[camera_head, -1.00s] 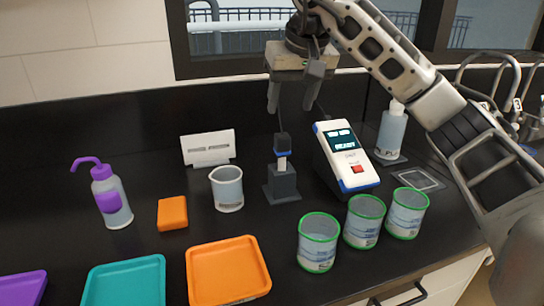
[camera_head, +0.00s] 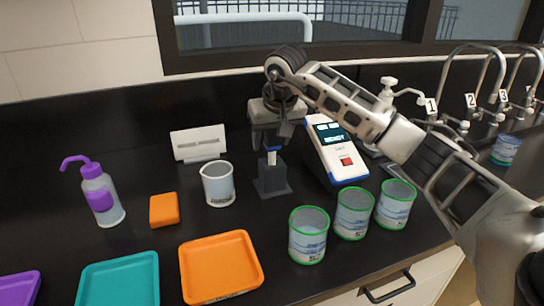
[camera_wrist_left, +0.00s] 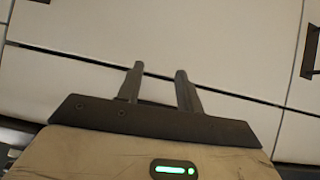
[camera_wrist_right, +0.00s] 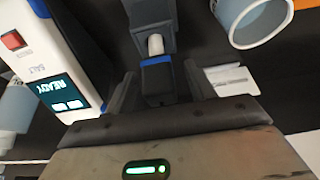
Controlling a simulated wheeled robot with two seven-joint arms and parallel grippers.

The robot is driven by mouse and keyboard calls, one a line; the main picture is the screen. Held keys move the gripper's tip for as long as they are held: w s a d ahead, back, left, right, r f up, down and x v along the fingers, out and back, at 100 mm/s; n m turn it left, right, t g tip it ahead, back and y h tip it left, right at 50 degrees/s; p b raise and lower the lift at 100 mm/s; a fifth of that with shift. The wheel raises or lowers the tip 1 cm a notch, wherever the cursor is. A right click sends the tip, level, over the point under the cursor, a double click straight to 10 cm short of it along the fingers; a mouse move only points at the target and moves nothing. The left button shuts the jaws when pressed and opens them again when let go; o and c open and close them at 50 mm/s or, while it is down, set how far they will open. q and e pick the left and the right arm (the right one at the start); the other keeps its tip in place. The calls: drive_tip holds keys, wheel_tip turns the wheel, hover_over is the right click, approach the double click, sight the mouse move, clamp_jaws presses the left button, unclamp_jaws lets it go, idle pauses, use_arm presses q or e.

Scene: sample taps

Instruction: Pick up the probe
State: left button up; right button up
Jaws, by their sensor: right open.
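The probe (camera_head: 272,157) stands upright in a dark holder (camera_head: 271,181), with a pale shaft, a blue band and a dark top. In the right wrist view the probe (camera_wrist_right: 157,80) lies between the two fingers. My right gripper (camera_head: 270,145) is open, pointing down with its fingers on either side of the probe's top. I cannot tell whether either finger touches it. My left gripper (camera_wrist_left: 160,70) is open and empty in front of pale cabinet fronts, outside the head view.
A white and blue meter reading READY (camera_head: 337,150) stands close right of the holder. A beaker (camera_head: 218,185) is to its left. Several green-rimmed cups (camera_head: 309,236) stand in front. An orange tray (camera_head: 221,266), orange block (camera_head: 164,210) and purple-topped bottle (camera_head: 101,197) are further left. Taps (camera_head: 470,105) are right.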

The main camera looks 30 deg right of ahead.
drive_tip(key=shift+x, duration=0.85)
drive_tip(key=c, duration=1)
drive_tip(key=shift+r, duration=0.2)
